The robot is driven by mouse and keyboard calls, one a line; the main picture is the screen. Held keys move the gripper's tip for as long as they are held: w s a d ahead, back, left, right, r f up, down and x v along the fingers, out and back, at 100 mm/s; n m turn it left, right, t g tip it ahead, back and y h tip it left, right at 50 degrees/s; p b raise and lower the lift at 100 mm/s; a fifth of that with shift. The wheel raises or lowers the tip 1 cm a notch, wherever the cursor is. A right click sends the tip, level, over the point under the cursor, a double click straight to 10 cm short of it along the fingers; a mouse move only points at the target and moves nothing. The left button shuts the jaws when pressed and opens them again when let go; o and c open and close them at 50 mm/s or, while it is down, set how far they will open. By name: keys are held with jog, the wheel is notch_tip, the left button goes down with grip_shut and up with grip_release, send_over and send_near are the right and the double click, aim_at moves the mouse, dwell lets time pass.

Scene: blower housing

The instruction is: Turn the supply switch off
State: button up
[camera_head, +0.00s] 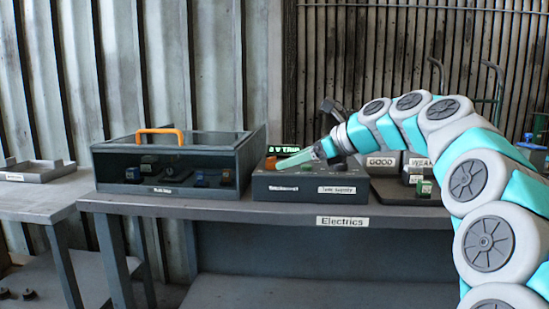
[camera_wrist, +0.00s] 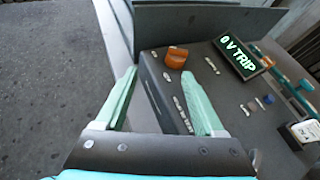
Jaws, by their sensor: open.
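The supply switch appears to be the orange knob (camera_wrist: 177,56) on top of a dark control box (camera_wrist: 158,84). In the wrist view the knob is just beyond my fingertips, towards the box's far end. My gripper (camera_wrist: 160,72) is open, with one green finger over the box and the other off its side edge. Nothing is between the fingers. In the head view my gripper (camera_head: 292,160) reaches in from the right over the box (camera_head: 310,187), close to the orange knob (camera_head: 270,162). A lit display (camera_wrist: 237,57) on the box reads "0 V TRIP".
A glass-lidded case (camera_head: 168,172) with an orange handle stands left of the box on the bench (camera_head: 240,206) labelled Electrics. Trays marked GOOD (camera_head: 381,162) and WEAK stand to the right. Small blue and brown controls (camera_wrist: 265,100) sit on the box near the display.

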aim_at(272, 162)
jog(key=w, duration=0.1)
jog(key=w+r+m, duration=0.1)
jog(key=w, duration=0.1)
jog(key=shift+r+m+t+y, duration=0.25)
jog(key=shift+m+t+y, duration=0.05)
jog(key=shift+t, duration=0.1)
jog(key=x, duration=0.7)
jog(key=shift+a+f, duration=0.15)
jog(key=shift+c, duration=0.3)
grip_shut()
